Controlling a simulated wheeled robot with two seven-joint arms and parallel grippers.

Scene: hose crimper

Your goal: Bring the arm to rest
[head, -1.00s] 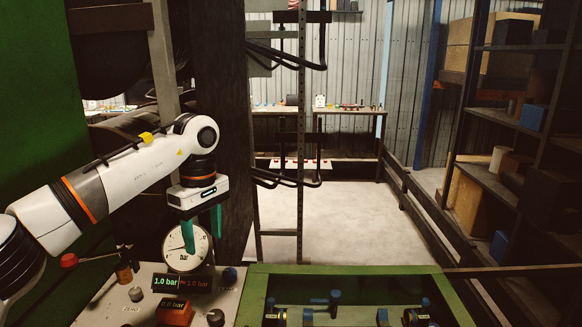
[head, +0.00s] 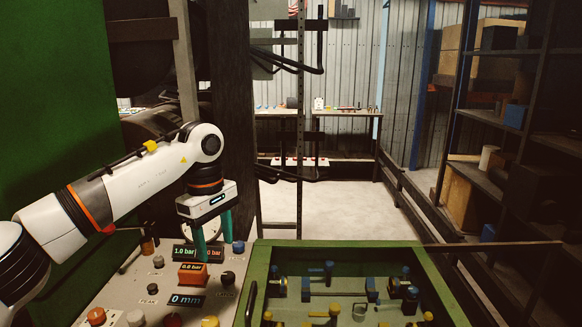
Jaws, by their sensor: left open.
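My left arm comes in from the left and bends down at its white wrist. My left gripper (head: 213,241) has two teal fingers spread apart, with nothing seen between them. It hangs over the back of the control panel (head: 130,285), in front of the round gauge, which it mostly hides. My right gripper is not in view.
A green-framed tray (head: 437,265) with blue and yellow fittings lies right of the panel. The panel carries several knobs and a 0 mm display (head: 187,300). A dark shelf rack (head: 500,120) stands at right. The pale floor (head: 335,208) behind is clear.

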